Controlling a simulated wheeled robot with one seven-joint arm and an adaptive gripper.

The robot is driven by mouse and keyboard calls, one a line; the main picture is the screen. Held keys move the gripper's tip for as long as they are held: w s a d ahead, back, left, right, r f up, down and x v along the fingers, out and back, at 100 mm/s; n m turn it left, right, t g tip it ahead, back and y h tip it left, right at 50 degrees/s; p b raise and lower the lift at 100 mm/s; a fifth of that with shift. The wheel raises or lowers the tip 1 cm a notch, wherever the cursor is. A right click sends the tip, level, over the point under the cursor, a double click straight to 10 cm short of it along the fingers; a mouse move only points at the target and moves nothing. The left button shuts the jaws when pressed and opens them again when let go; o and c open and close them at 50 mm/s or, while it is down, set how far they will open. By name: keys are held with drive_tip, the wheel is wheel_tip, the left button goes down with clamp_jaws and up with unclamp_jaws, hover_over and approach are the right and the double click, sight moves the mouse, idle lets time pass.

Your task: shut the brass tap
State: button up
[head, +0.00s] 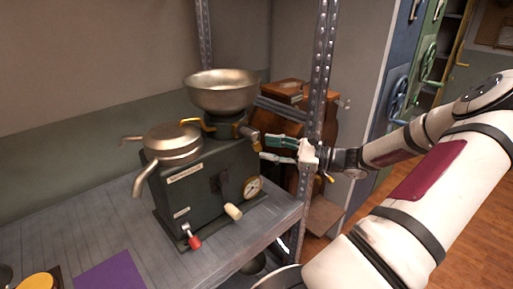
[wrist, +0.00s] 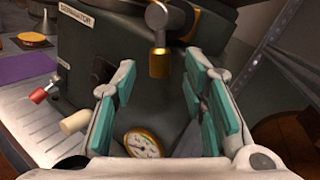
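A brass tap (head: 249,134) is on the upper right side of a dark green separator machine (head: 207,185), below a wide metal bowl (head: 221,91). In the wrist view the tap (wrist: 160,60) is at top centre, with a round end and a short part pointing down. My gripper (head: 265,149) is just right of the tap in the head view. Its teal-padded fingers are apart, and in the wrist view the gripper (wrist: 163,88) shows an empty gap with the tap beyond and above it. I see no contact. A bent yellow lever (head: 207,126) is under the bowl.
The machine stands on a grey metal shelf (head: 105,215). It has a red-knobbed lever (head: 194,241), a cream handle (head: 233,212), a gauge (head: 253,187) and a metal lidded part with spouts (head: 172,143). A perforated upright (head: 322,75) stands close beside my gripper.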

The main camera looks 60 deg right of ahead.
sight(257, 143)
drive_tip(key=shift+x, duration=2.3)
clamp_jaws()
